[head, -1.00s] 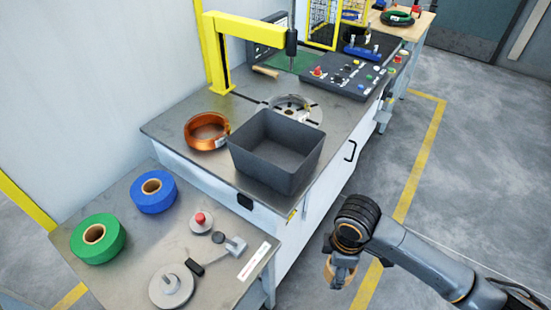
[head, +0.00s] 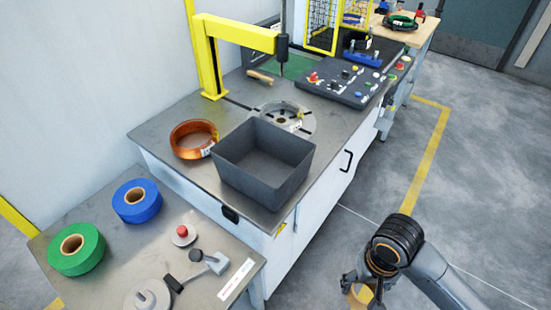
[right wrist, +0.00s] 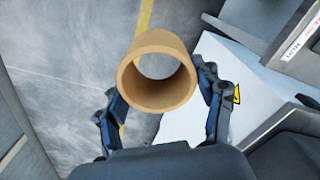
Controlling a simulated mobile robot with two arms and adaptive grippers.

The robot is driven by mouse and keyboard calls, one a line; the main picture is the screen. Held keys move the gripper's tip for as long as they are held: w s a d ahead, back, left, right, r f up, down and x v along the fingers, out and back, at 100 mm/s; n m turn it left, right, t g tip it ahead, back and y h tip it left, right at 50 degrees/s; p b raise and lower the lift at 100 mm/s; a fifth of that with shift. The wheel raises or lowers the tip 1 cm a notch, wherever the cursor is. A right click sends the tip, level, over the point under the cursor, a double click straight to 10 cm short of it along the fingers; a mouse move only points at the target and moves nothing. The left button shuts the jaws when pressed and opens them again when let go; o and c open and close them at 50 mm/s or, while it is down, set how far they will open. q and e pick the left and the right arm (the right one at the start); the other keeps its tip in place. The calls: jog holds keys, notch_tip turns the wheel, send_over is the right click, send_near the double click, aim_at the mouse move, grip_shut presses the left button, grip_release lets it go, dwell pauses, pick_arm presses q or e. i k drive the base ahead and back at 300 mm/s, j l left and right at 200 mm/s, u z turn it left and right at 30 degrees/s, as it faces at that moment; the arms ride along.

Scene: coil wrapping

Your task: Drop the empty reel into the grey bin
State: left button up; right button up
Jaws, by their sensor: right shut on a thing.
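The empty reel is a tan cardboard tube (right wrist: 150,96) between the two fingers of my right gripper (right wrist: 163,100) in the right wrist view. In the head view the reel (head: 360,296) shows only in part below my right gripper (head: 362,288), which is shut on it. Both are over the floor, to the right of the benches and apart from the bin. The grey bin (head: 230,178) is an open, empty box on the metal bench top, near its front edge. My left gripper is not in view.
A copper coil (head: 193,139) lies left of the bin, and a round chuck (head: 284,120) is behind it. A yellow post (head: 207,60) stands at the back. Blue (head: 136,201) and green (head: 76,249) tape rolls lie on the nearer table. The floor at the right is clear.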

aim_at(270, 177)
jog(key=i+l, duration=0.45)
jog(key=l, duration=0.25)
jog(key=i+l+u, duration=0.1)
jog(key=i+l, duration=0.35)
jog(key=l, duration=0.25)
jog(key=i+l, duration=0.25)
jog(key=l+u, duration=0.05)
jog(key=l, duration=0.05)
